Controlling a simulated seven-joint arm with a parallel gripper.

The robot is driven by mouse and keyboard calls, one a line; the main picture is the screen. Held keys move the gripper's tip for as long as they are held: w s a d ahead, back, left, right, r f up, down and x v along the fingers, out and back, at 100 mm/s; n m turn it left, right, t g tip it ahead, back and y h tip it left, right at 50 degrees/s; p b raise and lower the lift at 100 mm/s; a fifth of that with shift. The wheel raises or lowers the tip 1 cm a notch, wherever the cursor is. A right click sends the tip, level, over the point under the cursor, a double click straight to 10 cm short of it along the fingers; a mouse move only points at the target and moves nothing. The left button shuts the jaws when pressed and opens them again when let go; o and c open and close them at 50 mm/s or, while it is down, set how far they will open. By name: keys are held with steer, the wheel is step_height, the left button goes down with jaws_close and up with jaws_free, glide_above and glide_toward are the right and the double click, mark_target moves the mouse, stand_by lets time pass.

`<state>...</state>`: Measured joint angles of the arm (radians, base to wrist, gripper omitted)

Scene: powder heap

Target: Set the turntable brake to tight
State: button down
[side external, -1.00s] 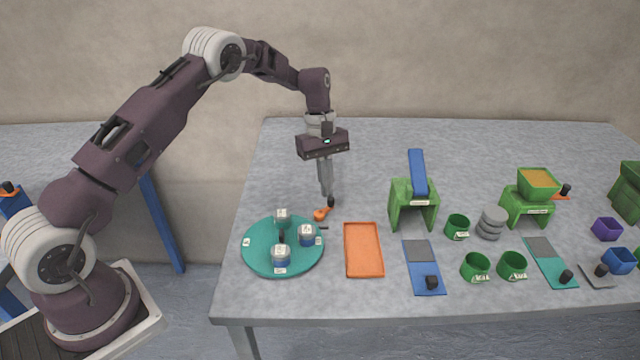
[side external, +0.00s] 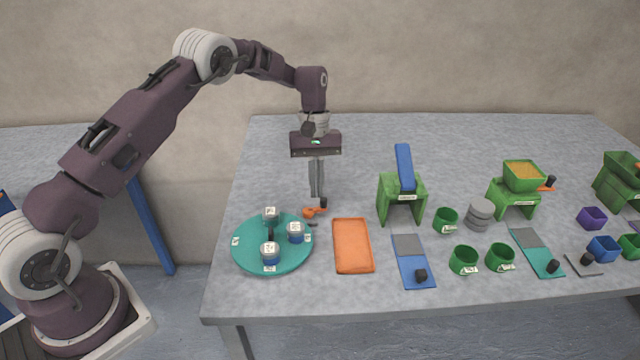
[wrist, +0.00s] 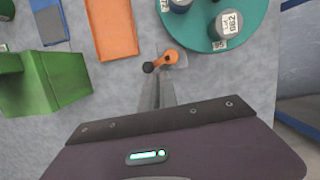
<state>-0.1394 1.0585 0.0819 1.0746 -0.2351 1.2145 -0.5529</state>
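The turntable is a teal disc (side external: 250,259) at the left of the table, also at the top of the wrist view (wrist: 250,10). Its brake is an orange lever (side external: 308,213) with a black knob (side external: 323,202), beside the disc's back right edge. In the wrist view the lever (wrist: 170,57) points left, its knob (wrist: 148,67) at the end. My gripper (side external: 317,195) points down at the lever, fingers together with nothing visible between them. In the wrist view the fingertips (wrist: 160,78) are right beside the knob; I cannot tell whether they touch.
Several labelled jars (side external: 295,232) stand on the turntable. An orange tray (side external: 353,268) lies right of it. A green stand with a blue chute (side external: 404,168) is further right, with green cups (side external: 463,260) beyond. The table behind my gripper is clear.

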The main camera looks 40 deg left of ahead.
stand_by(0.3)
steer(key=v, duration=0.7)
steer(key=shift+s+r, duration=0.1)
steer(key=shift+r, duration=0.05)
step_height(320, 180, up, 13)
steer(key=m+t, duration=0.2)
glide_above(304, 212)
steer(key=s+d+r+m+t+y, duration=0.1)
steer(key=s+d+r+m+t, duration=0.15)
steer(key=s+r, duration=0.55)
steer(key=s+d+f+m+t, duration=0.1)
steer(key=s+f+m, duration=0.1)
steer(key=s, duration=0.9)
steer(key=s+f+m+t+y, duration=0.1)
steer(key=s+f+m+t, duration=0.1)
steer(key=s, duration=0.8)
steer(key=shift+s+d+f+m, duration=0.4)
steer(key=shift+f+m, duration=0.15)
steer(key=shift+f, duration=0.15)
